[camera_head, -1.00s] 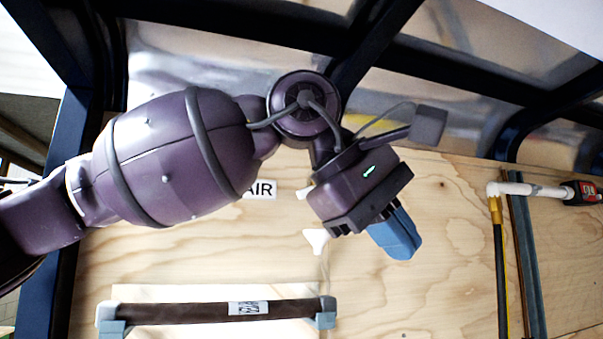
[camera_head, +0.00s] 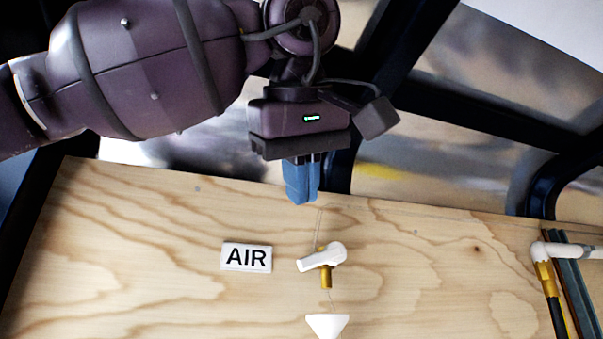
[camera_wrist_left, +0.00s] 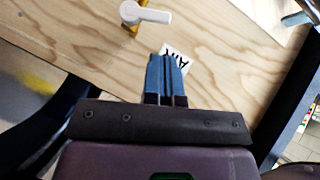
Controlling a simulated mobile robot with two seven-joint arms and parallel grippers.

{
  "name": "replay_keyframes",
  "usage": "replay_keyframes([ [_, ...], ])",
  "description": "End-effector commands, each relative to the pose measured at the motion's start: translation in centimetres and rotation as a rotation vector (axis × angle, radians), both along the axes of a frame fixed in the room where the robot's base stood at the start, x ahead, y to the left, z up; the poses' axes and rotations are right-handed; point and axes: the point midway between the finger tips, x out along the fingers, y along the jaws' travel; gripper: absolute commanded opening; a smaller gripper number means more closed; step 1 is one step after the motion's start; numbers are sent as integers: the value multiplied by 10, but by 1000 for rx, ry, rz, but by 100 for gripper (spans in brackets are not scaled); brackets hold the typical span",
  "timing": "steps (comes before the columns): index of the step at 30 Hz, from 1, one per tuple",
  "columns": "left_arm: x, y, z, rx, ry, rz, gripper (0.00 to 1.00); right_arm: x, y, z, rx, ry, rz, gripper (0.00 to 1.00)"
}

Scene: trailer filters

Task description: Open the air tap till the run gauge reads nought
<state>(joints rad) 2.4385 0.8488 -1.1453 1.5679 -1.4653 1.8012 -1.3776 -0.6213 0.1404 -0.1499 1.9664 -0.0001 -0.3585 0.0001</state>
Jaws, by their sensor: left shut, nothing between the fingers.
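The air tap (camera_head: 322,257) is a white lever on a brass stem, mounted on the plywood board to the right of the AIR label (camera_head: 246,257). Its lever slants down to the left. A white cone (camera_head: 327,325) sits below it. My left gripper (camera_head: 302,202) is shut and empty, its blue fingers pointing down above the tap and apart from it. In the left wrist view the tap (camera_wrist_left: 146,15) is up and left of the fingers (camera_wrist_left: 166,58), and the AIR label (camera_wrist_left: 178,58) is partly hidden behind them. I see no run gauge. My right gripper is not in view.
The plywood board (camera_head: 420,270) is mostly bare around the tap. A white pipe elbow with a brass fitting (camera_head: 542,268) and a black hose stand at the right. Dark frame beams cross behind the board's upper edge.

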Motion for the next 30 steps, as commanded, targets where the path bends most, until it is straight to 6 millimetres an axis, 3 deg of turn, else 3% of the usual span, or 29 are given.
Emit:
replay_keyframes([
  [6,28,-1,-24,0,4,0,0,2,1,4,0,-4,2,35],
  [12,43,-2,-37,0,2,-1,0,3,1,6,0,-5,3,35],
  [30,48,-1,-43,-17,-4,-1,0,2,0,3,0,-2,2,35],
])
